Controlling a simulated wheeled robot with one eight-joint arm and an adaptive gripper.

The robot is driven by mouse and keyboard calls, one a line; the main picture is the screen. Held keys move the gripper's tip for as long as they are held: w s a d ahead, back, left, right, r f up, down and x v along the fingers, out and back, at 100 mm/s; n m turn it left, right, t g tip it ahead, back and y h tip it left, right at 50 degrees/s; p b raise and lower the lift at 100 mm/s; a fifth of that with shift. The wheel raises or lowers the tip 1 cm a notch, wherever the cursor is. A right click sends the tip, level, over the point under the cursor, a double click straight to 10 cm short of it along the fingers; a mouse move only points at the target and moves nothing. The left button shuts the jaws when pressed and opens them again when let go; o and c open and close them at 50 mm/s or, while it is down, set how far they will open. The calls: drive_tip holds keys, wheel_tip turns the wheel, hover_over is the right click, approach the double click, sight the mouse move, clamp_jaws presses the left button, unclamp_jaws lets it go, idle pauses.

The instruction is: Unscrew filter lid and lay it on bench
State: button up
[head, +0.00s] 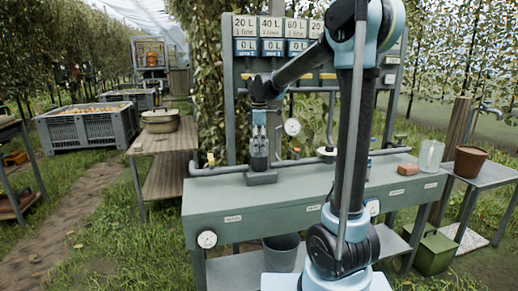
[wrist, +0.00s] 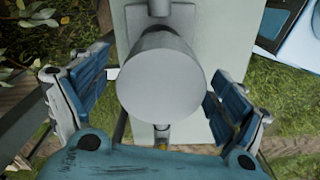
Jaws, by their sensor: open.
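The filter (head: 259,156) is a dark upright cylinder on a grey foot at the left end of the bench (head: 222,194). In the wrist view its round, plain grey lid (wrist: 162,85) fills the middle, seen from above. My gripper (head: 259,122) points down over the filter in the head view. In the wrist view my gripper (wrist: 158,92) is open, with one blue-padded finger left and one right of the lid. Clear gaps show on both sides, and neither finger appears to touch it. How far down the fingers reach beside the lid is hard to tell.
Grey pipes run along the back of the bench, with a gauge (head: 292,127). A brick-red block (head: 408,169) and a clear bottle (head: 430,156) stand at the right end. Part of the bench top (head: 290,181) right of the filter is bare. My arm hides some of it.

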drive_tip(key=shift+f, duration=0.55)
drive_tip(key=c, duration=1.2)
drive_tip(key=n, duration=0.7)
drive_tip(key=shift+n, duration=0.4)
drive_tip(key=n, duration=0.7)
drive_tip(key=shift+w+r, duration=0.1)
drive_tip(key=shift+r, duration=0.6)
drive_tip(key=o, duration=1.1)
